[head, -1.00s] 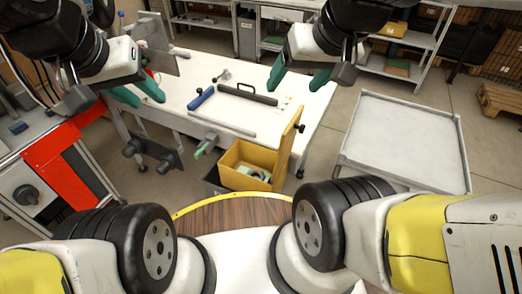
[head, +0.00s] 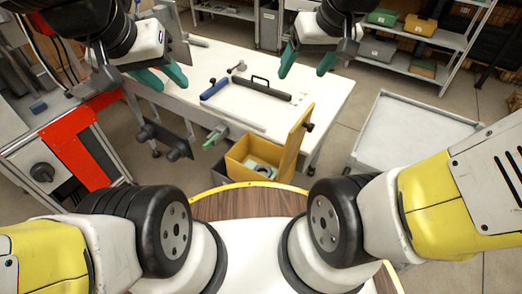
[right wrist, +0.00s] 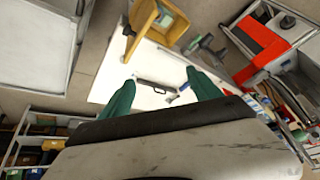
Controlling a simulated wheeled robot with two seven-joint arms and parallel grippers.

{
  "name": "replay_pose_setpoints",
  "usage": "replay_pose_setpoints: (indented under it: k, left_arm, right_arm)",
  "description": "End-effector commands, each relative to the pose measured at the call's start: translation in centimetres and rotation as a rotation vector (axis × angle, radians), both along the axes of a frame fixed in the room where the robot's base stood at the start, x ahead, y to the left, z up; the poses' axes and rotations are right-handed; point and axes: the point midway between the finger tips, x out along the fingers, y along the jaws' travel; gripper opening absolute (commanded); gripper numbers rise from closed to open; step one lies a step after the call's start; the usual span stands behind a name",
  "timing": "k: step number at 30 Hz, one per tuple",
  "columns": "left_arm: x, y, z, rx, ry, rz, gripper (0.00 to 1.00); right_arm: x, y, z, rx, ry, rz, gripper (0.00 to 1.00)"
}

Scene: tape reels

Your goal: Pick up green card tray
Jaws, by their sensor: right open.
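A small green box (head: 382,17), possibly the green card tray, sits on the upper shelf of the grey rack at the back right in the head view. I cannot make out its details. My right gripper (head: 303,74) hangs over the white table, open and empty, left of and well short of the rack. Its two green fingers stand wide apart in the right wrist view (right wrist: 160,76). My left gripper (head: 170,86) is at the table's left end, with its green fingers apart and nothing seen between them.
The white table (head: 300,115) holds a black-handled bar and blue tool. A yellow bin (head: 286,160) stands before it. A grey trolley (head: 420,130) is at the right, a red-fronted cabinet (head: 75,158) at the left. Floor shows between table and trolley.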

Motion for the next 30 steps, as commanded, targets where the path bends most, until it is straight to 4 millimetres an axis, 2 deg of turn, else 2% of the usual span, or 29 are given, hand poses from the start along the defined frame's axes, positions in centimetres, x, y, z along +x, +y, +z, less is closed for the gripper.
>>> replay_pose_setpoints:
  k: [5,8,14,18,20,24,27,30]
  left_arm:
    - [0.0,0.0,0.0,0.000,0.000,0.000,0.36]
    - [0.0,0.0,0.0,0.000,0.000,0.000,0.36]
    - [0.0,0.0,0.0,0.000,0.000,0.000,0.36]
    - [0.0,0.0,0.0,0.000,0.000,0.000,0.36]
    - [0.0,0.0,0.0,0.000,0.000,0.000,0.36]
    - [0.0,0.0,0.0,0.000,0.000,0.000,0.36]
    - [0.0,0.0,0.0,0.000,0.000,0.000,0.36]
    - [0.0,0.0,0.0,0.000,0.000,0.000,0.36]
  right_arm:
    - [4.1,1.5,-2.8,-0.052,0.055,0.086,0.73]
    - [6.9,2.9,-5.4,-0.090,0.087,0.155,0.73]
    - [11.7,6.1,-12.2,-0.164,0.152,0.299,0.73]
    - [14.1,8.5,-18.1,-0.215,0.195,0.407,0.73]
    - [14.8,9.6,-20.9,-0.236,0.215,0.456,0.73]
    - [15.5,11.9,-27.9,-0.282,0.258,0.571,0.73]
    - [15.4,13.4,-32.5,-0.307,0.283,0.645,0.73]
    - [15.1,14.3,-36.1,-0.326,0.301,0.703,0.73]
